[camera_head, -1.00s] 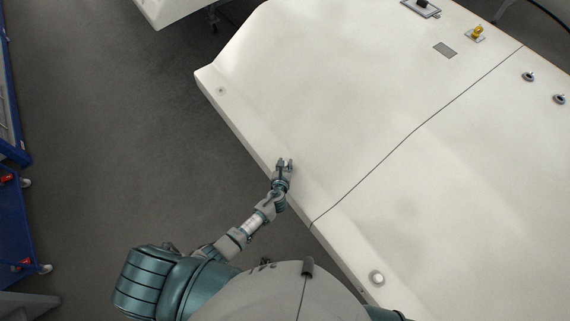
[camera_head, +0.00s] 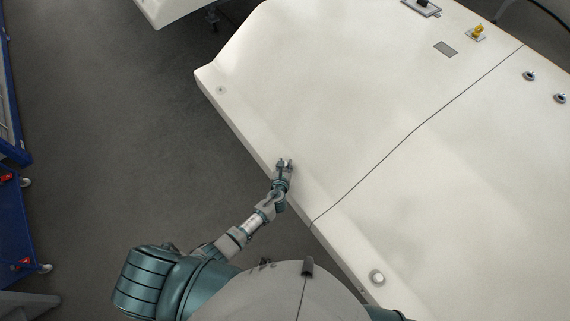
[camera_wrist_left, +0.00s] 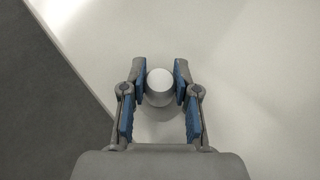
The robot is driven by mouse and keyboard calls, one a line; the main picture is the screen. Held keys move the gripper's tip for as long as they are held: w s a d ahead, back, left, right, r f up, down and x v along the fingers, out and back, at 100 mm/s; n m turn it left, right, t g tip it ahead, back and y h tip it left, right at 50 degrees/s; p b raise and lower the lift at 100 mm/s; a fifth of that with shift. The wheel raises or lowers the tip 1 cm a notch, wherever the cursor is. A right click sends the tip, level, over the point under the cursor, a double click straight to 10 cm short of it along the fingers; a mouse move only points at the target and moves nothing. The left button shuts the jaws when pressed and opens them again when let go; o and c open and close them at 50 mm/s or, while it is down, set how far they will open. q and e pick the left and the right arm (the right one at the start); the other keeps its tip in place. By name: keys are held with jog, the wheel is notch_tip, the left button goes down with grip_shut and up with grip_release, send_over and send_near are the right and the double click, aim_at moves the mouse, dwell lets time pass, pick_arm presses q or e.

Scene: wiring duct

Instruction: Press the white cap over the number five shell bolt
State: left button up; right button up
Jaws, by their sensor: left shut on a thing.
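In the left wrist view the white cap (camera_wrist_left: 160,80) sits between the two blue-padded fingers of my left gripper (camera_wrist_left: 160,74), which is shut on it. The cap's round top faces the camera. In the head view my left gripper (camera_head: 284,164) is over the near edge strip of the white shell (camera_head: 330,110). The cap is too small to make out there. Whether a bolt is under the cap is hidden. No bolt numbers are readable. My right gripper is out of view.
One round fitting (camera_head: 221,90) sits near the shell's left corner, another (camera_head: 377,278) near the front edge at lower right. A dark seam (camera_head: 415,130) crosses the shell. A yellow fitting (camera_head: 478,30) stands at the back. A blue cart (camera_head: 10,215) is at far left.

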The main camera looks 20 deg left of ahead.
pick_arm(q)
jog(key=shift+f, duration=0.25)
jog(key=o, duration=0.9)
jog(key=v, duration=1.2)
jog(key=shift+f, duration=0.1)
